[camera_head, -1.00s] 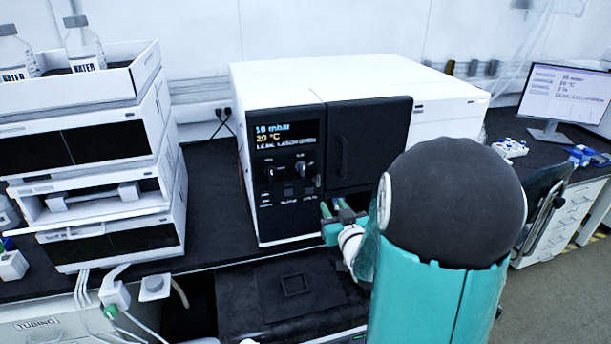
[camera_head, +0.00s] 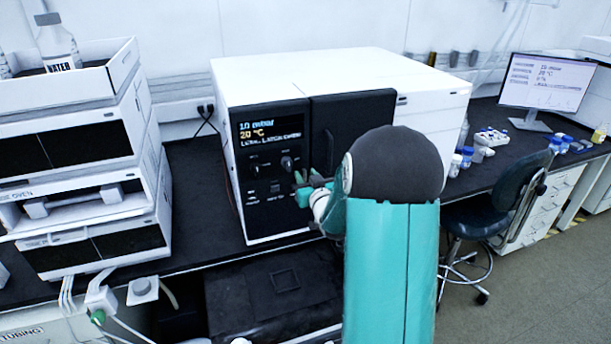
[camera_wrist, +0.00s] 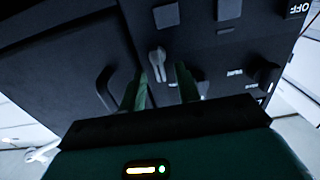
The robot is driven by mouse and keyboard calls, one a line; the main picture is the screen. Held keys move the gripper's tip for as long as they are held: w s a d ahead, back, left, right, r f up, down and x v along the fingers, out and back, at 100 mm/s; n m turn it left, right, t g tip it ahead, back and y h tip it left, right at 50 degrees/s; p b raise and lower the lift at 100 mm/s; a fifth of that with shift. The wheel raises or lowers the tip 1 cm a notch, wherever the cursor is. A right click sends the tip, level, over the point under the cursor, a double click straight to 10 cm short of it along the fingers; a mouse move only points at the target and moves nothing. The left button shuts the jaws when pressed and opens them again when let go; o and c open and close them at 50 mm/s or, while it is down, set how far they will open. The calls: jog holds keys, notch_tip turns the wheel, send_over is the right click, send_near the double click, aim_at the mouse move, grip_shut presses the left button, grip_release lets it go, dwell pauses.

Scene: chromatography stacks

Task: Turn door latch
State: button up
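The black-fronted instrument with a white top (camera_head: 345,75) stands on the bench. Its dark door (camera_head: 360,125) has a long black handle (camera_head: 328,150), which also shows in the wrist view (camera_wrist: 106,88). In the wrist view a small light-grey lever (camera_wrist: 158,62) on the black front, likely the latch, points toward my gripper (camera_wrist: 162,72). My gripper is open, with one green finger on each side of the lever's line; I cannot tell whether they touch it. In the head view my gripper (camera_head: 303,187) is at the lower front panel, and my arm hides the door's lower right.
The control panel has a lit display (camera_head: 270,132) and round knobs (camera_head: 287,163). A stack of white modules (camera_head: 85,150) stands on the left. A monitor (camera_head: 545,85) and small bottles (camera_head: 465,155) are on the right, with a chair (camera_head: 500,200) below.

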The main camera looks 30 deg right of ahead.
jog(key=shift+w+d, duration=0.1)
jog(key=shift+w, duration=0.4)
grip_shut()
